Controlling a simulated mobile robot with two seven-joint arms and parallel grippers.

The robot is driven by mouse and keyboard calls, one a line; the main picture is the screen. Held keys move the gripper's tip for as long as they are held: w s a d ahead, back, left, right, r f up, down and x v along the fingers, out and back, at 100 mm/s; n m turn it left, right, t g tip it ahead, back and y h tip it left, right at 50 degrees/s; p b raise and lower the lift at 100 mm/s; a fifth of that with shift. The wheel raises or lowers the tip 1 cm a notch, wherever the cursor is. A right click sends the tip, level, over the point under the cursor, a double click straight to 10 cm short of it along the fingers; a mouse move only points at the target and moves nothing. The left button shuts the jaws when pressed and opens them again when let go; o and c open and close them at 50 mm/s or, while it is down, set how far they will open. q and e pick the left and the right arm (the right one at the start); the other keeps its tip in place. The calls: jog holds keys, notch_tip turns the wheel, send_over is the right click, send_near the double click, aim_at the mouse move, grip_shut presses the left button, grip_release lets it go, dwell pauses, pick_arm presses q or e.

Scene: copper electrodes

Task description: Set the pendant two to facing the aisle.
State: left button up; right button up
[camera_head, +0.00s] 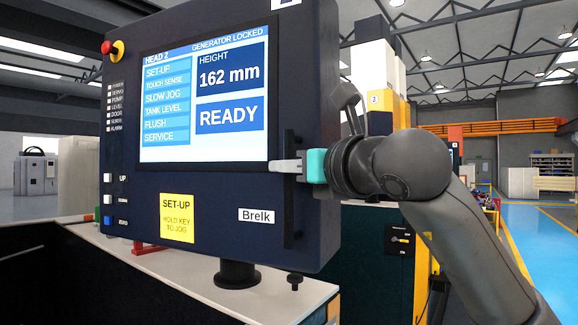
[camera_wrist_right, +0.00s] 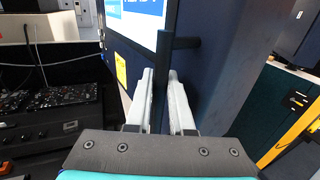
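The pendant (camera_head: 120,190) is a dark blue box on a short black post, with a lit screen (camera_head: 205,95) reading HEAD 2 and 162 mm. Its screen faces me at a slant. A black vertical handle (camera_head: 289,215) runs down its right edge. My right gripper (camera_head: 285,166) reaches in from the right with its pale fingers at this handle. In the right wrist view, the fingers (camera_wrist_right: 161,85) lie on both sides of the handle bar (camera_wrist_right: 164,62) and appear closed on it. My left gripper is in neither view.
A white-topped counter (camera_head: 180,275) stands under the pendant. A dark green cabinet (camera_head: 370,270) with yellow edging stands behind my right arm. A blue-floored aisle (camera_head: 535,235) lies open at the right. The wrist view shows a dark control box (camera_wrist_right: 50,125) at the left.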

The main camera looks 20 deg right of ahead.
grip_shut()
dwell(0.9)
